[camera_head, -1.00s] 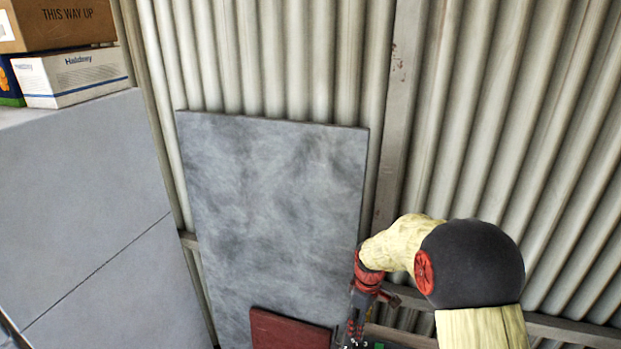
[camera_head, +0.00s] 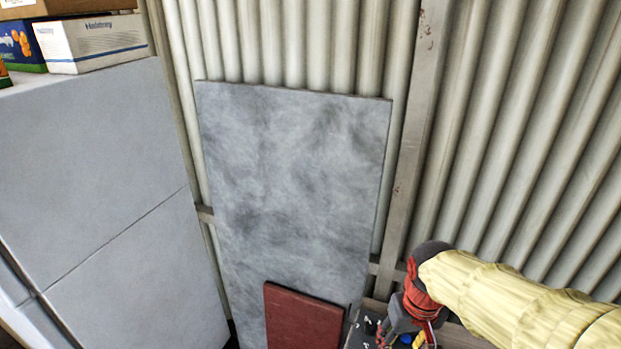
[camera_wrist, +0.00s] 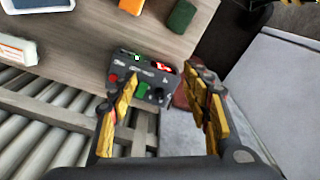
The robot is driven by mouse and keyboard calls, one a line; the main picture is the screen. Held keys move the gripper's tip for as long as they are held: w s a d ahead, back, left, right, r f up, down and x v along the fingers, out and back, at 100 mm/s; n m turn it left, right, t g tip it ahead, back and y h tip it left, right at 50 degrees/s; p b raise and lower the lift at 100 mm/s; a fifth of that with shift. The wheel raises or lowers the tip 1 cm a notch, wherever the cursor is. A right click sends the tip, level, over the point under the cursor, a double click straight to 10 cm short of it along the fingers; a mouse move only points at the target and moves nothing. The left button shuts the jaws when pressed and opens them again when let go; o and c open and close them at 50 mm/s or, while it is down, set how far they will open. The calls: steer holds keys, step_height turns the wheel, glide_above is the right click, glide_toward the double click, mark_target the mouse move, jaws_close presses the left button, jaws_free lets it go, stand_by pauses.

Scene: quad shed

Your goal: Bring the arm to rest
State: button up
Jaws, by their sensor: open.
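My gripper (camera_wrist: 162,80) is open in the wrist view, with its two yellow and black fingers apart and nothing held between them. In the head view my arm comes in from the lower right in a yellow sleeve, with the wrist low in the picture. The gripper end is mostly cut off by the bottom edge there. Beyond the fingers in the wrist view is a dark grey box (camera_wrist: 155,92) with coloured buttons, at the edge of a wooden table. I cannot tell whether the fingers touch it.
The wooden table (camera_wrist: 85,45) also bears a green block (camera_wrist: 181,16) and a white item (camera_wrist: 16,49). A grey slab (camera_head: 295,190) leans on the corrugated wall (camera_head: 500,130), with a red board (camera_head: 300,318) before it. A grey cabinet (camera_head: 90,150) with boxes on top stands left.

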steer(key=s+r+t+b, duration=0.4)
steer(key=s+r, duration=0.2)
steer(key=s, duration=0.2)
steer(key=shift+s+r+m+t, duration=0.15)
steer(key=shift+s+m+t, duration=0.15)
stand_by(0.6)
